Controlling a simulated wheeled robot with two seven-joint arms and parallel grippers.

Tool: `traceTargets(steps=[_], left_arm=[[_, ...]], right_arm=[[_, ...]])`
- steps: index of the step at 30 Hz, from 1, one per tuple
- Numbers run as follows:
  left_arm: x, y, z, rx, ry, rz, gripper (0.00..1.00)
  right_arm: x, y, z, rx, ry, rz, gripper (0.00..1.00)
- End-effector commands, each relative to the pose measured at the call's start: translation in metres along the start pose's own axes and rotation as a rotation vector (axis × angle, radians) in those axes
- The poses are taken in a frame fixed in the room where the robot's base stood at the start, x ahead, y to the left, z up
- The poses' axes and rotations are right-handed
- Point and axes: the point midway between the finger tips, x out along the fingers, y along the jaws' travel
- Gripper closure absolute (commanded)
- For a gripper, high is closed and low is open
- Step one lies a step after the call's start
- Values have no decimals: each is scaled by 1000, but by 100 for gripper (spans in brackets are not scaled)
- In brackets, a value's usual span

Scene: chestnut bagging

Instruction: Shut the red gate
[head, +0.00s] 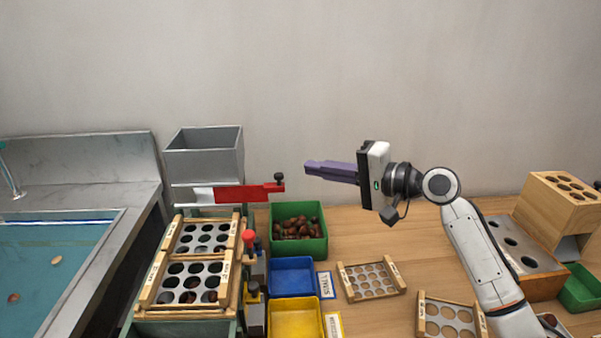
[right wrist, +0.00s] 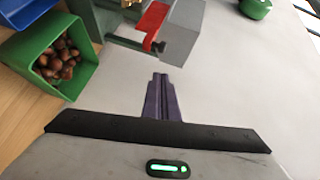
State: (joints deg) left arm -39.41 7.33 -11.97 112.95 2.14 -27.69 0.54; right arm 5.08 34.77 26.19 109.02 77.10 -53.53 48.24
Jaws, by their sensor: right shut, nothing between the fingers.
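The red gate (head: 243,193) is a flat red slide with a black knob (head: 279,178) at its right end. It sits under the grey hopper (head: 204,155) and sticks out to the right, with a pale plate to its left. In the right wrist view the red gate (right wrist: 152,20) and its dark knob show beside the grey hopper (right wrist: 183,32). My right gripper (head: 308,167) is shut and empty, its purple fingers pointing left. In the head view its tips appear a little right of and above the knob, apart from it. My left gripper is not in view.
A green bin of chestnuts (head: 326,243) stands below the knob, with blue (head: 292,278) and yellow (head: 296,318) bins in front. Wooden trays with holes (head: 152,285) sit under the hopper. A sink (head: 60,225) is at the left. A wooden block (head: 540,205) stands at the right.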

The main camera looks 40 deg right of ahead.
Motion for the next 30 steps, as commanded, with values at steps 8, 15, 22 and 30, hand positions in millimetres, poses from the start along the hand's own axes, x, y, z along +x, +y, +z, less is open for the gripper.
traceTargets(steps=[8,15,22,30], left_arm=[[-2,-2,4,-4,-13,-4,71],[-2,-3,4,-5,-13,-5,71],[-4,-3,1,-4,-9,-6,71],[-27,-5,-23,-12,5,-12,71]], right_arm=[[26,0,25,2,-1,-1,100],[29,0,29,0,0,0,100],[30,-1,29,1,-1,0,100],[59,-14,50,4,-2,-1,100]])
